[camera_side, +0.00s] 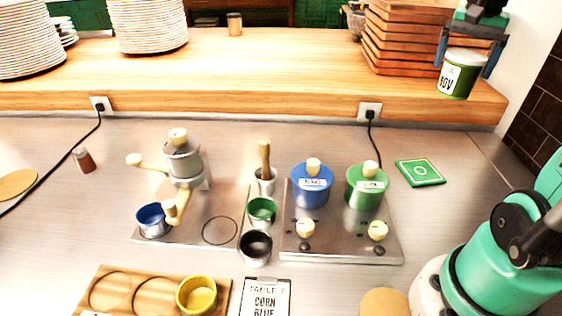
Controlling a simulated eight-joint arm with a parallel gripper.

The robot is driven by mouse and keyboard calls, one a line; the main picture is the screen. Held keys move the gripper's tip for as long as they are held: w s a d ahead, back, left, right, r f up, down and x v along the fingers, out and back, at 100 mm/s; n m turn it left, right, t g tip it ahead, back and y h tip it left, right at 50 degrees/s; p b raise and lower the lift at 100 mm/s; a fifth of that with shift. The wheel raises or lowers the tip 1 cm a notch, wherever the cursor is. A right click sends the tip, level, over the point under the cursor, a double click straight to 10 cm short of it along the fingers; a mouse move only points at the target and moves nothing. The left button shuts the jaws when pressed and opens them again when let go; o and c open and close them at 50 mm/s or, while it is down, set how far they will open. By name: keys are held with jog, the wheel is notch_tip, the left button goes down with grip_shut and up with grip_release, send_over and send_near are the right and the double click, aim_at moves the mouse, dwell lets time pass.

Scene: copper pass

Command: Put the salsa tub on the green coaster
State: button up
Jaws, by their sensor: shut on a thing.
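My gripper (465,62) is at the upper right, shut on a green tub (465,83). The tub has a pale top and a white label whose letters look like "AOV"; I cannot read "salsa" on it. It is held about upright, in front of the wooden shelf's right end in the picture. The green coaster (420,172) is a flat square with a white ring mark. It lies bare on the steel counter, lower in the picture and left of the tub, well apart from it.
A green pot (366,187) and a blue pot (311,185) stand left of the coaster. Stacked wooden trays (405,40) sit on the shelf (280,62) beside my gripper. A black cable (371,135) hangs near the coaster. Counter right of the coaster is clear.

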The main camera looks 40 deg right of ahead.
aim_at(448, 97)
notch_tip(448, 97, down, 19)
jog(key=shift+r, duration=0.2)
dwell(0.3)
jog(key=shift+f, duration=0.1)
jog(key=o, duration=1.3)
jog(key=shift+f, duration=0.1)
jog(key=r, duration=0.4)
jog(key=a+r, duration=0.1)
jog(key=r, duration=0.7)
jog(key=shift+s+a, duration=0.15)
jog(key=shift+a+r, duration=0.1)
jog(key=shift+a, duration=0.15)
jog(key=w+a+f+n+t, duration=0.1)
jog(key=w+a+n+t, duration=0.2)
jog(key=a+n, duration=0.4)
jog(key=w+a+f+n+t+y, duration=0.1)
jog(key=a+n, duration=0.6)
jog(key=a, duration=0.9)
jog(key=w+f+t, duration=0.1)
jog(key=w+t, duration=0.1)
jog(key=w, duration=0.1)
jog(key=shift+f+n+t, duration=0.15)
jog(key=shift+n+t, duration=0.25)
